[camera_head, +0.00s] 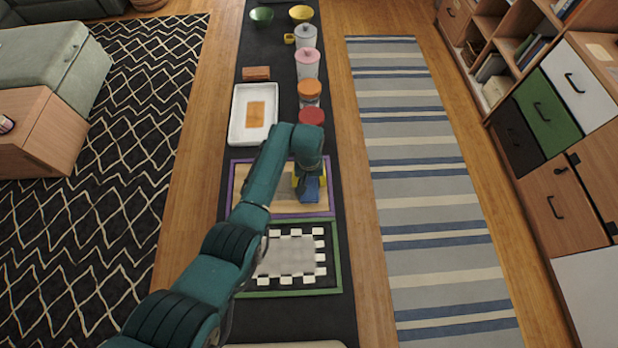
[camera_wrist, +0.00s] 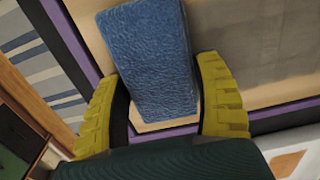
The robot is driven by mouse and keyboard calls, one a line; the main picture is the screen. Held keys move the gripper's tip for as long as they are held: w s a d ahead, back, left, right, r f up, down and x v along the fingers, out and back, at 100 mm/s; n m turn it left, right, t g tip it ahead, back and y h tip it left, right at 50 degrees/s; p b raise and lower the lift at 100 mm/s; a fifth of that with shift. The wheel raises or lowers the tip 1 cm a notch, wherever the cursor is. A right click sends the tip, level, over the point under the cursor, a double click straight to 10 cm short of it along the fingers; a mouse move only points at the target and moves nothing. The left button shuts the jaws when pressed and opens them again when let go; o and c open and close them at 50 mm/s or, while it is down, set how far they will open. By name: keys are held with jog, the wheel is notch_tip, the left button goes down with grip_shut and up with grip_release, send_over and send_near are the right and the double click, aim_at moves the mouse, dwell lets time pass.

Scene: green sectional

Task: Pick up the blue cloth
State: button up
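The blue cloth (camera_head: 310,191) is a small textured block-like piece on the tan board with a purple frame (camera_head: 237,205). In the wrist view the cloth (camera_wrist: 145,50) runs from the top edge down between the yellow fingers. My gripper (camera_head: 307,180) is above the board at the cloth. In the wrist view my gripper (camera_wrist: 163,85) is open, with one finger on each side of the cloth's near part. The dark finger pads are very close to the cloth's sides. Whether they touch it is unclear.
Beyond are a white tray (camera_head: 237,115) with an orange-brown piece (camera_head: 256,114), a brown block (camera_head: 256,73), and lidded jars with red (camera_head: 312,117), orange (camera_head: 309,88) and pink (camera_head: 307,56) tops along the right edge.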

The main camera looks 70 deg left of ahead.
aim_at(309, 180)
jog(key=c, duration=0.3)
jog(key=shift+c, duration=0.3)
notch_tip(309, 180, up, 10)
jog(key=shift+r+p, duration=0.1)
jog(key=shift+p, duration=0.95)
